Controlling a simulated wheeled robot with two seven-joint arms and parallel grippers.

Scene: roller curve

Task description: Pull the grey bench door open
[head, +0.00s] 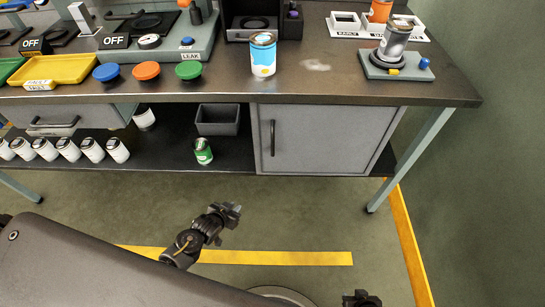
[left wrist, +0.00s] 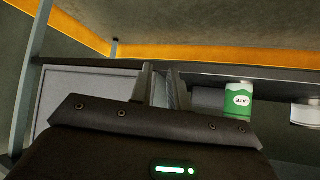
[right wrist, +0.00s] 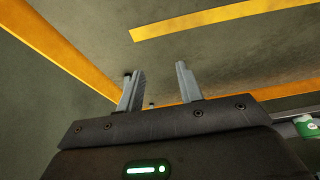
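The grey bench door (head: 330,140) is closed, flush in the cabinet under the right part of the bench. Its dark vertical handle (head: 272,138) is near the door's left edge. My left gripper (head: 230,212) is out over the floor in front of the bench, left of and apart from the handle. In the left wrist view its fingers (left wrist: 162,85) are close together and hold nothing visible. A grey panel, likely the door (left wrist: 88,92), shows behind it, without a visible handle. My right gripper (head: 361,299) is at the bottom edge; the right wrist view shows its fingers (right wrist: 158,88) apart and empty.
A green can (head: 203,151) and a grey bin (head: 217,120) stand on the lower shelf left of the door. A bench leg (head: 408,160) is to the right. The floor (head: 320,215) before the door is clear. The benchtop (head: 320,88) overhangs it.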

